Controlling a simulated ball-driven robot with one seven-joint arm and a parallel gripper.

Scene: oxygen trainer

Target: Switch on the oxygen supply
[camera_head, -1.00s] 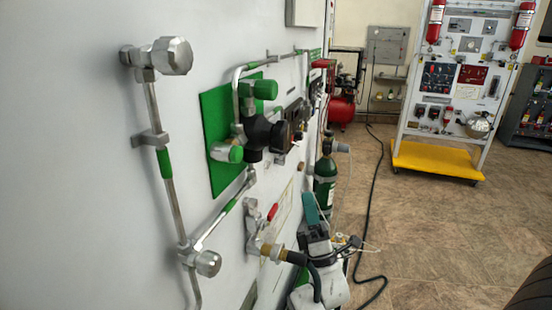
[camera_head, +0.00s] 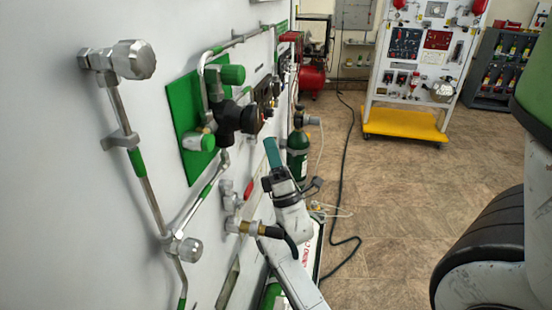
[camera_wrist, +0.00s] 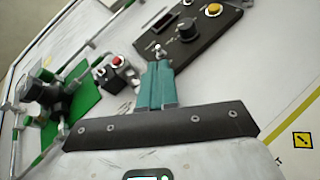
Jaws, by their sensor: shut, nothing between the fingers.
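My gripper (camera_head: 270,145) is in the head view with its teal fingers pointing up, close to the wall panel. In the wrist view its fingers (camera_wrist: 157,72) are shut and empty. Their tips appear just below a small silver toggle switch (camera_wrist: 160,51) on a dark control box (camera_wrist: 186,45). Whether they touch it I cannot tell. That box also carries a black knob (camera_wrist: 187,29), a yellow button (camera_wrist: 214,10) and a dark display. A red button (camera_wrist: 118,61) sits to its left. The black regulator (camera_head: 236,118) with green knobs is on a green plate (camera_head: 182,115).
Metal pipes with round valve knobs (camera_head: 134,60) run along the white wall. A red-handled valve (camera_head: 248,190) and a hose fitting (camera_head: 255,228) project below the regulator. A dark green cylinder (camera_head: 298,155) stands beyond my gripper.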

